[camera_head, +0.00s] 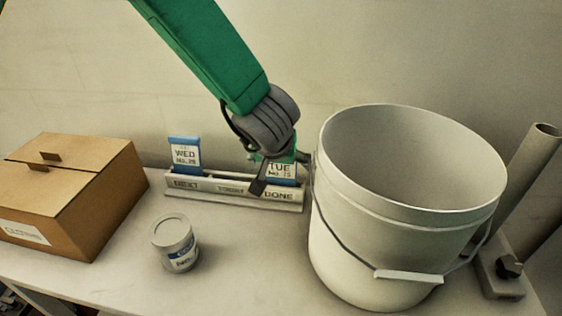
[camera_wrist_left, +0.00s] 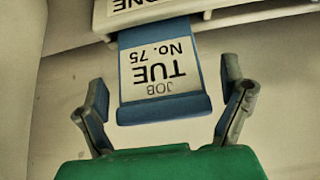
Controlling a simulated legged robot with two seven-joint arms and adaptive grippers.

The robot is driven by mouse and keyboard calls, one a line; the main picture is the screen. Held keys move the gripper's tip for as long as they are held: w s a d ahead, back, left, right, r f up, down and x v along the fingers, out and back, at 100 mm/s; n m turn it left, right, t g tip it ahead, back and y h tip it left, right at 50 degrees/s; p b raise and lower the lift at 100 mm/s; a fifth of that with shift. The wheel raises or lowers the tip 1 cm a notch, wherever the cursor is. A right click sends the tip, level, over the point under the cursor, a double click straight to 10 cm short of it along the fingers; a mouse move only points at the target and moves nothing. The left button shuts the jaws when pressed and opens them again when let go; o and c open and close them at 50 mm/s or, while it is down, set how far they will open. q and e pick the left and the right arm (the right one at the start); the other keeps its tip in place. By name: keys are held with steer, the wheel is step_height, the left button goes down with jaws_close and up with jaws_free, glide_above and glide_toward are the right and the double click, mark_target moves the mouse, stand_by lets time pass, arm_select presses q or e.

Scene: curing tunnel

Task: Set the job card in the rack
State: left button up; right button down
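The rack (camera_head: 232,196) is a long pale holder against the wall, with lettered labels on its front; the right one reads DONE. A blue job card marked WED (camera_head: 185,155) stands in its left slot. Another blue job card, marked TUE No. 75 (camera_head: 284,172), stands at the DONE end; in the left wrist view the card (camera_wrist_left: 158,68) appears upside down. The middle slot shows no card. My left gripper (camera_head: 278,172) is at the TUE card. In the left wrist view its fingers (camera_wrist_left: 165,88) are apart, one on each side of the card, with gaps showing. My right gripper is out of view.
A large white bucket (camera_head: 350,255) stands close to the rack's right end. A cardboard box (camera_head: 110,195) is at left, and a small labelled tin (camera_head: 176,245) stands in front of the rack. A grey tube (camera_head: 525,175) is at far right.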

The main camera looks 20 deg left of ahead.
arm_select(q)
steer(key=v, duration=1.1)
steer(key=shift+s+r, duration=0.3)
